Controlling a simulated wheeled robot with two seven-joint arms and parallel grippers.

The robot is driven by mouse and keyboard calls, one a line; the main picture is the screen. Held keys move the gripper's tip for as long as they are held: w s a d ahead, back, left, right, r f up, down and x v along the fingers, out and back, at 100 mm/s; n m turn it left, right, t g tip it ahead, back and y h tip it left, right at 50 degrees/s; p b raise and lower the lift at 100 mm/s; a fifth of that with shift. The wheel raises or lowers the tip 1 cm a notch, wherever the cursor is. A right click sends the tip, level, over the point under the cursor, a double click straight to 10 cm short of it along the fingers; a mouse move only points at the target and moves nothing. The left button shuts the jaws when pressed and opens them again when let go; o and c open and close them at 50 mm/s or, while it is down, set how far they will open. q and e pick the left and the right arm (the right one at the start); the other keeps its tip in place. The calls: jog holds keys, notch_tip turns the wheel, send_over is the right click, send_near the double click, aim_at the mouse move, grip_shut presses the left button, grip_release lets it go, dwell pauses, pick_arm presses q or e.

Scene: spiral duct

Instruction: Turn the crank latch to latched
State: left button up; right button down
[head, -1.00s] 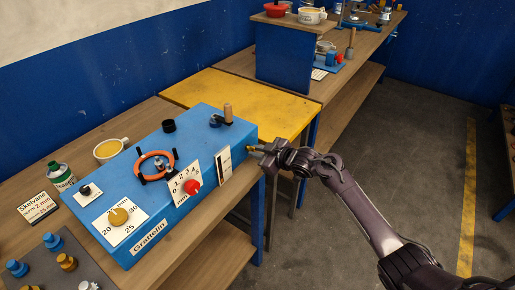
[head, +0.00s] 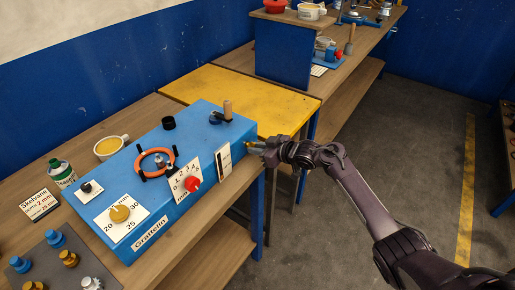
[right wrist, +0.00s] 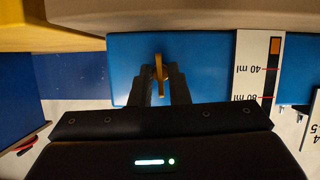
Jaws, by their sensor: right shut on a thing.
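A blue box unit (head: 150,215) stands on the wooden bench. A small brass-yellow lever (right wrist: 160,72) sticks out from its right-end blue face in the right wrist view; I take it as the crank latch. My right gripper (right wrist: 161,88) is shut on this lever, with a dark finger on each side. In the head view my right gripper (head: 256,147) is at the box's right end, and the lever is mostly hidden there. A crank with an upright wooden handle (head: 227,109) stands on the box top, apart from the gripper. My left gripper is not in view.
The box carries an orange ring handwheel (head: 157,161), a red knob (head: 193,183), a yellow dial knob (head: 120,213) and a white level scale (head: 224,160). A yellow table (head: 245,98) stands just behind. The floor on the right is clear.

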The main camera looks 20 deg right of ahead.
jog(key=c, duration=1.6)
grip_release()
jog(key=shift+s+d, duration=0.1)
jog(key=b+v, duration=0.1)
jog(key=v, duration=0.6)
jog(key=shift+s, duration=0.25)
jog(key=shift+d+r, duration=0.1)
jog(key=shift+d, duration=0.05)
